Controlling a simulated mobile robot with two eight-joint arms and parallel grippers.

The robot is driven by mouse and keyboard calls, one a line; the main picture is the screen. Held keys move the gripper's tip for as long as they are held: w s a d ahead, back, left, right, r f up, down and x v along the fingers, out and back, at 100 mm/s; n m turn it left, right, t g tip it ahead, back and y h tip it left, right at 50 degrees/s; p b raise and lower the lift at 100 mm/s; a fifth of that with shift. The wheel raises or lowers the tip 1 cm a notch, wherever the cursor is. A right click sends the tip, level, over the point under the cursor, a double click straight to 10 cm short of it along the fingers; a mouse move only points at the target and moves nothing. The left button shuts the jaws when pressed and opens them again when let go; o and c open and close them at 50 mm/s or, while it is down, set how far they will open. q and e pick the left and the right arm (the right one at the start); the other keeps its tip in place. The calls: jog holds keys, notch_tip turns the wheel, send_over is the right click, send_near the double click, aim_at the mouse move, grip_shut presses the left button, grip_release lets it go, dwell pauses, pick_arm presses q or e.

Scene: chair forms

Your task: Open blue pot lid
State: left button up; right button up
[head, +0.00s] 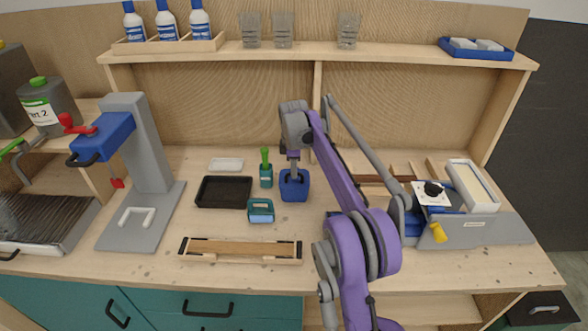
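The blue pot (294,187) stands on the wooden worktop near the middle. My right gripper (293,172) points straight down at the top of the pot, and its fingertips are at the pot's upper part. The lid cannot be made out apart from the pot, because the gripper covers the top. It is too small to tell whether the fingers are open or shut on the lid. My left gripper is not in view.
Left of the pot are a green-handled brush (265,170), a teal box (260,211) and a black tray (223,192). A wooden clamp frame (240,251) lies in front. A grey press (145,170) stands left; a grey-blue fixture (470,230) is right.

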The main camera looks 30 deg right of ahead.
grip_shut()
dwell(1.1)
